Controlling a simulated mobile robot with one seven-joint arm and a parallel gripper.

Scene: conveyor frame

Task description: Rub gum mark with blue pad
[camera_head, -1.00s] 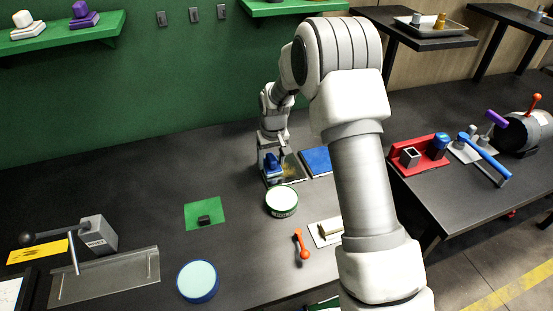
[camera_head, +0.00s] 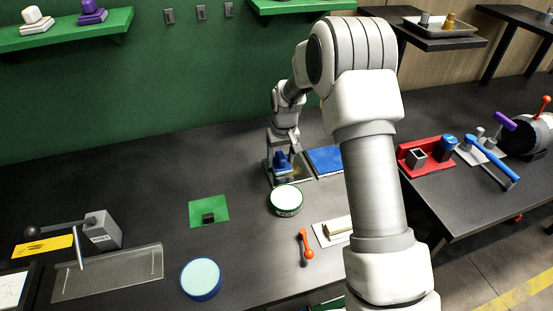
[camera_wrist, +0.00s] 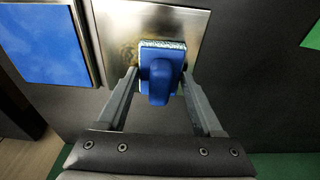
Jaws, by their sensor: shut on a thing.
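The blue pad (camera_wrist: 160,78) has a raised blue handle and a pale speckled edge. My gripper (camera_wrist: 159,80) is shut on it, one finger on each side of the handle. The pad lies over a shiny metal plate (camera_wrist: 192,22); whether it presses on the plate is hard to tell. A brownish-yellow gum mark (camera_wrist: 127,54) shows on the plate beside the pad's left edge; some of it may be hidden under the pad. In the head view the blue pad (camera_head: 281,161) is at the plate's left part, below my gripper (camera_head: 282,152).
A blue panel (camera_head: 325,159) lies right of the plate. A round white-topped tin (camera_head: 286,198) stands just in front. A green mat (camera_head: 209,211) with a small black block is to the left, and an orange-handled tool (camera_head: 305,245) lies nearer.

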